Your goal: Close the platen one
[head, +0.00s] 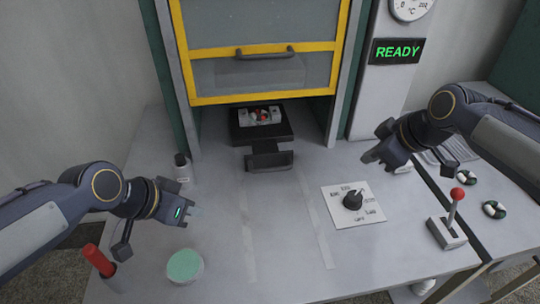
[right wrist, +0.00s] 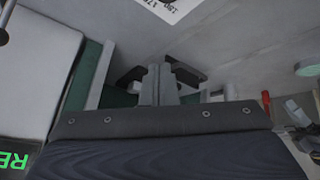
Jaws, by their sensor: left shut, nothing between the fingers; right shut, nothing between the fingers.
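The platen (head: 262,124) is a dark sliding tray below the raised yellow-framed guard (head: 262,72). It sticks out of the machine's opening and carries a light block with small red and green parts. A dark pull plate (head: 269,160) stands at its front. My left gripper (head: 192,212) is shut and empty above the bench, left of and nearer than the pull plate. My right gripper (head: 370,158) is shut and empty, to the right of the platen and apart from it. In the right wrist view the right gripper's fingers (right wrist: 158,84) show, with dark parts partly hidden behind them.
A rotary knob (head: 353,199) sits on a white panel at right of centre. A red-knobbed lever (head: 449,225) stands further right. A green-topped round button (head: 185,265), a red handle (head: 99,261) and a small bottle (head: 182,167) are at left. A sign (head: 398,51) reads READY. The bench's middle is clear.

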